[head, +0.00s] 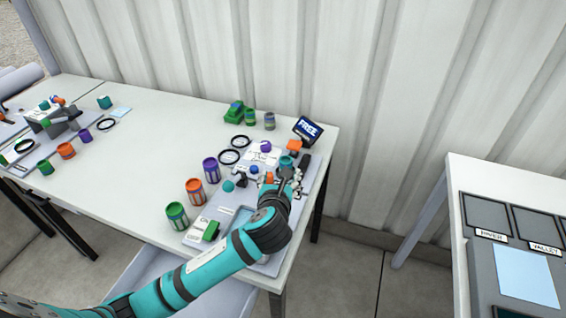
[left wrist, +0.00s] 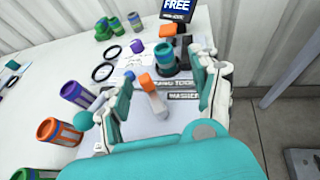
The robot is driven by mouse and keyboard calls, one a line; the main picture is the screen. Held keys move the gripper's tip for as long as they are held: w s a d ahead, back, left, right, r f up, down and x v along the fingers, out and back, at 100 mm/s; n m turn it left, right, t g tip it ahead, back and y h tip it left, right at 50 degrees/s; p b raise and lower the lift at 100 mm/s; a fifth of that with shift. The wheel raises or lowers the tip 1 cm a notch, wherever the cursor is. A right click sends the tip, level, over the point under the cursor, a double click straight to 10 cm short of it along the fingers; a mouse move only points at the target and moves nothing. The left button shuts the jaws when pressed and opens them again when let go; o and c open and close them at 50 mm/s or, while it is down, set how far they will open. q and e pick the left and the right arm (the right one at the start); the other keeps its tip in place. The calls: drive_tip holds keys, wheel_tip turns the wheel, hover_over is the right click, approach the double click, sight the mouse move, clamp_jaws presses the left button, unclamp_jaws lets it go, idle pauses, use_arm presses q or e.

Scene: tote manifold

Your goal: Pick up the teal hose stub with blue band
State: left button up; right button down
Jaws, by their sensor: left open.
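A short teal hose stub (left wrist: 165,58) stands upright on the grey board in the left wrist view, just past my fingers. Its band looks dark blue, but is small. In the head view the stub (head: 286,163) shows just beyond my gripper, partly hidden. My left gripper (head: 284,180) is open over the board's right part. In the left wrist view its fingers (left wrist: 157,78) are spread wide, with nothing held between them. The stub lies ahead of the gap, nearer the right finger. My right gripper is not in view.
An orange-topped grey piece (left wrist: 152,97) lies between the fingers. A purple can (head: 211,170), orange can (head: 195,191), green can (head: 177,216) and teal ball (head: 228,186) stand to the left. A FREE sign (head: 308,130) stands behind. The table's middle is mostly clear.

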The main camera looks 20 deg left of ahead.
use_arm(q)
approach(286, 163)
drive_tip(key=shift+w+a, duration=0.2)
drive_tip(key=shift+w, duration=0.4)
drive_tip(key=shift+w+a, duration=0.25)
drive_tip(key=shift+w, duration=0.35)
drive_tip(key=shift+x, duration=1.95)
drive_tip(key=w+f, duration=0.2)
drive_tip(key=w, duration=0.1)
drive_tip(key=shift+a+f, duration=0.15)
drive_tip(key=shift+a, duration=0.1)
drive_tip(key=shift+w+f, duration=0.1)
drive_tip(key=shift+w, duration=0.1)
drive_tip(key=shift+c, duration=1.4)
drive_tip(key=c, duration=1)
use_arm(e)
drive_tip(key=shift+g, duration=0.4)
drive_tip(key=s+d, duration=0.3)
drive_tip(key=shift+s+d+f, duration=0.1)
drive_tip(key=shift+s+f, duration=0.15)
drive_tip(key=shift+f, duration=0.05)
